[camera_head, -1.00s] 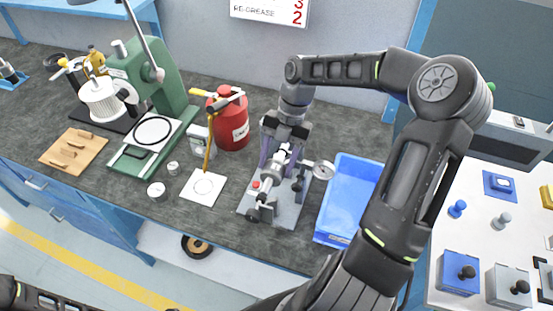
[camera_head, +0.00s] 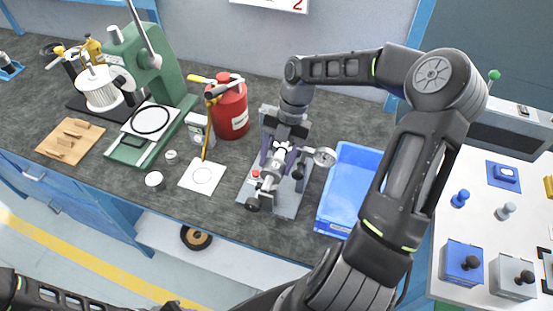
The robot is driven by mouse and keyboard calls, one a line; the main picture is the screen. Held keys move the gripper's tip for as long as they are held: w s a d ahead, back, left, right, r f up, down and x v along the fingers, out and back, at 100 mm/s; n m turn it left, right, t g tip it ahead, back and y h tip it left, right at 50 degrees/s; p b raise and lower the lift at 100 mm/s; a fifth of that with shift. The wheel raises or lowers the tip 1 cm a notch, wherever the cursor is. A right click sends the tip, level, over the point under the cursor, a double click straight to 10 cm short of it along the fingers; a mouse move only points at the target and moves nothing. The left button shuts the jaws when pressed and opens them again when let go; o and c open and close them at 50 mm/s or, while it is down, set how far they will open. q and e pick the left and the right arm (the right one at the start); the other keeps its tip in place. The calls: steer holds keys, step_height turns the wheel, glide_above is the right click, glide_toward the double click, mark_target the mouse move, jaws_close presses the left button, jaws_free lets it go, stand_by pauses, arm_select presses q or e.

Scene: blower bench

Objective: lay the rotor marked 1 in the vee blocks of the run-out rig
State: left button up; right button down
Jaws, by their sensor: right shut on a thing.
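The run-out rig (camera_head: 293,203) is a grey plate with metal fittings, a red knob and a round dial gauge (camera_head: 324,157) on its right. My right gripper (camera_head: 277,160) points down over the rig, its purple fingers shut on a small metal part that I take for the rotor. The fingers and the rig's fittings hide most of this part, and its number cannot be read. The vee blocks cannot be made out under the gripper, so I cannot tell if the part touches them. My left gripper is out of view; only part of my left arm shows at the bottom left.
A blue tray (camera_head: 336,210) stands right of the rig. Left are a red canister (camera_head: 231,118), a white card (camera_head: 202,178), a green press (camera_head: 141,70) and a wooden board (camera_head: 70,140). A white panel (camera_head: 470,215) with blue and grey pieces lies at the right.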

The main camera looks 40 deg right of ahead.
steer(key=c, duration=0.6)
jaws_free()
steer(key=shift+o, duration=0.7)
steer(key=shift+f, duration=0.1)
steer(key=b+v, duration=0.1)
steer(key=v, duration=0.7)
steer(key=shift+a, duration=0.1)
steer(key=shift+w, duration=0.1)
